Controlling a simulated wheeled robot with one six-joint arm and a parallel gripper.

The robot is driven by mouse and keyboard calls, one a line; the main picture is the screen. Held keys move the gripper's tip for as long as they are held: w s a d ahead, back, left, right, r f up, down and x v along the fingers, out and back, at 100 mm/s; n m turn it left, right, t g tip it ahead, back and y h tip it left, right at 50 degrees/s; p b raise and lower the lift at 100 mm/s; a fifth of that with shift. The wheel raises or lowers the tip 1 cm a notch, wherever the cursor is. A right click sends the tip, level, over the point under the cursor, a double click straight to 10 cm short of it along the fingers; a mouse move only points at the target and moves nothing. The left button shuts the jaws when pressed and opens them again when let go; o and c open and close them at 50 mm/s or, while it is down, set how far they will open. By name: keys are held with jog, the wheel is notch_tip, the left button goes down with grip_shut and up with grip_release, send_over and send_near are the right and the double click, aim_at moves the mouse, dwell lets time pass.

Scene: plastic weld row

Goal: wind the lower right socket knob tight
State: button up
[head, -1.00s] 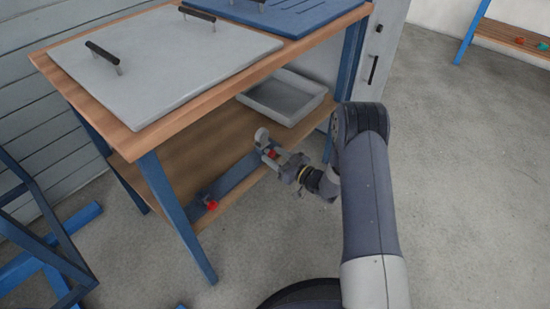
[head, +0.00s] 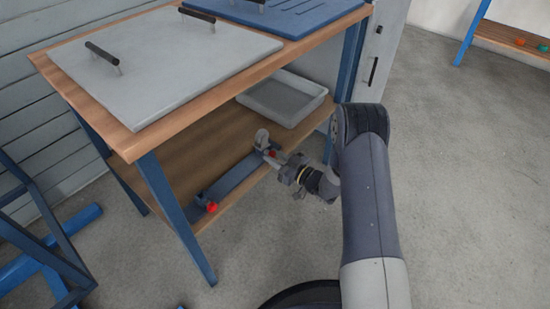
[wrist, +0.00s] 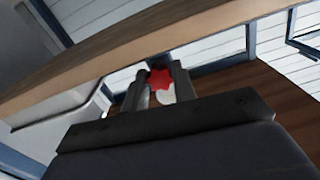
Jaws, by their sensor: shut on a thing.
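The lower right socket knob (head: 271,153) is small and red. It sits at the right end of a blue-grey bar on the lower shelf of the bench. My gripper (head: 277,157) reaches it from the right. In the wrist view the red, lobed knob (wrist: 158,79) shows between the two fingers of my gripper (wrist: 159,86), which is shut on it. The knob's stem and the socket behind it are mostly hidden, so I cannot tell how tight it is.
A second red knob (head: 212,207) is at the bar's left end. A pale round piece (head: 261,137) stands behind the gripped knob. A grey tray (head: 284,99) lies further back on the shelf. A blue bench leg (head: 176,218) stands at front left.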

jog(key=n+b, duration=0.2)
jog(key=shift+n, duration=0.4)
jog(key=o, duration=1)
jog(key=p+v, duration=0.3)
jog(key=v, duration=0.7)
jog(key=shift+s+d, duration=0.3)
